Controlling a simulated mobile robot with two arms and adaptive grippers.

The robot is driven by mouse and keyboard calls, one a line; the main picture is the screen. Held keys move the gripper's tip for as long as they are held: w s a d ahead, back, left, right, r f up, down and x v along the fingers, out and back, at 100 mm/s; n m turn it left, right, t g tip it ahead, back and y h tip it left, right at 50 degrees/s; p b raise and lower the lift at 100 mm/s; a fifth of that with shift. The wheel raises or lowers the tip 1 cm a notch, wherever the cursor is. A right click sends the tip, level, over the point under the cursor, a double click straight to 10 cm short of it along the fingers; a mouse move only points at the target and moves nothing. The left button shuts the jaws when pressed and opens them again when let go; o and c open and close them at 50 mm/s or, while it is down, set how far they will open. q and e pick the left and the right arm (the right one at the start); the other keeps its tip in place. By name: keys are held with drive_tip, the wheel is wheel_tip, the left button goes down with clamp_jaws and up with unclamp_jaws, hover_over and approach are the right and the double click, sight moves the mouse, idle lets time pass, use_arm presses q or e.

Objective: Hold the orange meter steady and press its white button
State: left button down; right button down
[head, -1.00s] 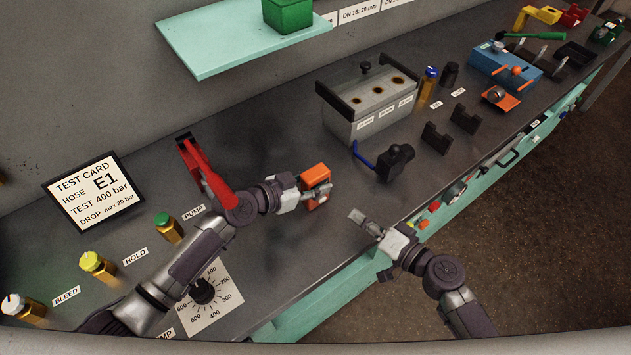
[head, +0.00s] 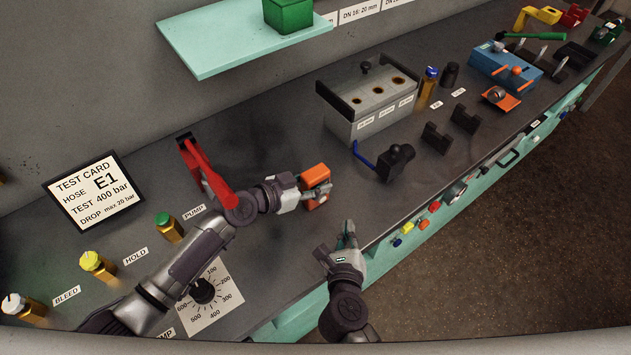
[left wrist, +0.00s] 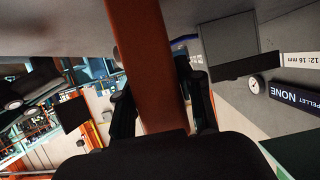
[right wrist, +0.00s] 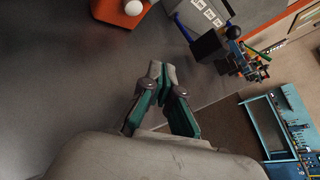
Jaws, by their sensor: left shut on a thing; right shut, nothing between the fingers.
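The orange meter (head: 315,178) stands on the dark bench, right of the red lever. My left gripper (head: 318,194) is shut on it, and the orange body fills the gap between the fingers in the left wrist view (left wrist: 155,70). My right gripper (head: 348,230) is shut and empty, above the bench's front edge, below and right of the meter. In the right wrist view, the closed fingertips (right wrist: 157,72) are apart from the meter (right wrist: 115,12). The white button (right wrist: 133,7) shows on the meter at the top of that view.
A black block with a blue lever (head: 396,162) stands right of the meter. A grey box with round holes (head: 368,100) is behind it. The red lever (head: 205,170) is near my left arm. Bare bench lies between the meter and my right gripper.

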sight(329, 194)
drive_tip(key=shift+w+a, duration=0.65)
drive_tip(key=shift+w, duration=0.25)
drive_tip(key=shift+w+a, duration=0.7)
drive_tip(key=shift+w, duration=0.25)
drive_tip(key=shift+w+a, duration=0.65)
drive_tip(key=shift+w, duration=0.25)
drive_tip(key=shift+w, duration=0.1)
drive_tip(key=shift+w+a, duration=0.3)
drive_tip(key=shift+s+d, duration=0.3)
drive_tip(key=shift+s, duration=0.1)
drive_tip(key=shift+s+d, duration=0.9)
drive_tip(key=shift+s, duration=0.35)
drive_tip(key=shift+s+d, duration=0.9)
drive_tip(key=shift+s, duration=0.3)
